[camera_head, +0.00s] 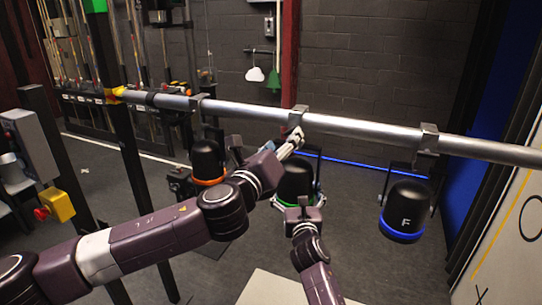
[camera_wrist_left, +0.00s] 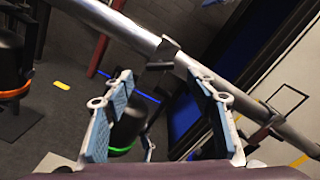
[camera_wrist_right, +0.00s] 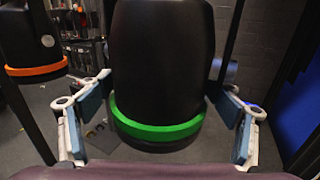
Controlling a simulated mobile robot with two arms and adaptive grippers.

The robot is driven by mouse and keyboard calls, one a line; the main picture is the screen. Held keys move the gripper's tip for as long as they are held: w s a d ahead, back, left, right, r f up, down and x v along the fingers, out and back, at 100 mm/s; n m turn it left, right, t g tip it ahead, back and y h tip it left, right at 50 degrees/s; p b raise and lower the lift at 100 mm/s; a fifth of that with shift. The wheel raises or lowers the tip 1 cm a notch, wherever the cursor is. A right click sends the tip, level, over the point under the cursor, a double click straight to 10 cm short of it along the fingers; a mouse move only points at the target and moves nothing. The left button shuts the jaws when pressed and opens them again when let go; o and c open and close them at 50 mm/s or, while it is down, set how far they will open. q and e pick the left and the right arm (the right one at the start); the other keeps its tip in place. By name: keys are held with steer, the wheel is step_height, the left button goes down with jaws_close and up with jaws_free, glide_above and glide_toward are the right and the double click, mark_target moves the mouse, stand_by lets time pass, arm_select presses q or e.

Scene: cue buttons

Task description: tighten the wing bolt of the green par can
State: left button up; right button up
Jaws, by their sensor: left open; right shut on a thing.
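The green par can (camera_head: 295,178), black with a green ring, hangs under the middle clamp (camera_head: 298,113) on the silver pipe. My left gripper (camera_head: 292,143) is open just below that clamp. In the left wrist view, the open fingers (camera_wrist_left: 160,78) lie either side of the clamp's line (camera_wrist_left: 163,52), with the can (camera_wrist_left: 127,128) beyond. My right gripper (camera_head: 303,204) is at the can's front. In the right wrist view, its fingers (camera_wrist_right: 160,88) flank the can (camera_wrist_right: 163,60) and are shut on it. I cannot make out the wing bolt.
The silver pipe (camera_head: 360,129) crosses the view. An orange-ringed can (camera_head: 208,160) hangs to the left and a blue-ringed can marked F (camera_head: 405,208) to the right. A dark post (camera_head: 130,160) and a yellow box (camera_head: 58,205) stand at left. Open floor lies behind.

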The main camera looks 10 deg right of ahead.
arm_select(q)
steer(key=v, duration=0.7)
steer(key=shift+s+a, duration=0.1)
arm_select(e)
steer(key=o, duration=2)
steer(key=shift+o, duration=0.2)
steer(key=shift+s, duration=0.1)
